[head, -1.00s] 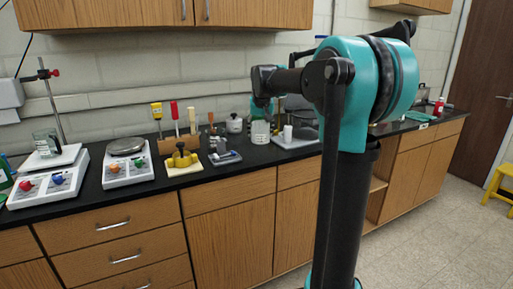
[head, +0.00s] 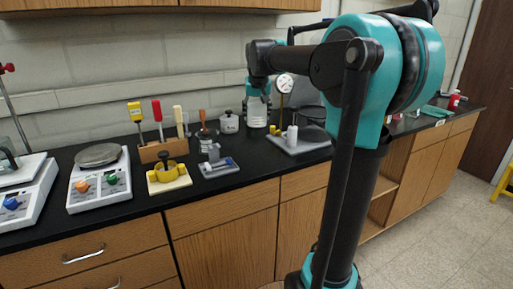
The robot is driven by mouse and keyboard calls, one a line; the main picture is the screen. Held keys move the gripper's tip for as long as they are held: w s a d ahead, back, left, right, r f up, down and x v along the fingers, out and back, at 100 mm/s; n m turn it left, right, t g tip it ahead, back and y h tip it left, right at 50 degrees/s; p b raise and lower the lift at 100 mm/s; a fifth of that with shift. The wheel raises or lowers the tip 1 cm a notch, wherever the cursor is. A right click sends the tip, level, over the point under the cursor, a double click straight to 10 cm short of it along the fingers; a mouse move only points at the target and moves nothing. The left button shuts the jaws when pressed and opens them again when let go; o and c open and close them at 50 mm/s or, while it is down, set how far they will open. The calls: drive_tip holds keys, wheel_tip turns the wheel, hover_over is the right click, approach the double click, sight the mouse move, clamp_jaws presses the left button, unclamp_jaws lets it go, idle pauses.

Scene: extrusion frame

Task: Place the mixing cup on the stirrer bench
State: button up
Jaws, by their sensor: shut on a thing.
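My gripper (head: 258,92) points down at the back of the black counter, centre of the head view. It is shut on a pale whitish cup (head: 257,112), which looks like the mixing cup. The fingers are small and partly hidden by the wrist. I cannot tell whether the cup's base touches the counter. On the left are two white stirrer units with coloured knobs: one with a round grey plate (head: 99,156), the other (head: 30,205) cut off by the picture edge and bearing a glass vessel (head: 8,158). No separately marked stirrer bench shows.
A wooden rack (head: 163,150) holds coloured-handled tools. Before it sits a yellow fixture on a pad (head: 182,185). A grey tray (head: 220,172), a lidded white pot (head: 229,122), a dial gauge (head: 285,83) and a grey board (head: 307,143) are near the cup. Bare counter lies front left.

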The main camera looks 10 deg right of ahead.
sight(258, 126)
wheel_tip(258, 126, down, 14)
drive_tip(key=shift+r, duration=0.2)
drive_tip(key=shift+f, duration=0.15)
drive_tip(key=o, duration=1)
drive_tip(key=shift+c, duration=0.2)
drive_tip(key=v, duration=1.2)
drive_tip(key=shift+r, duration=0.2)
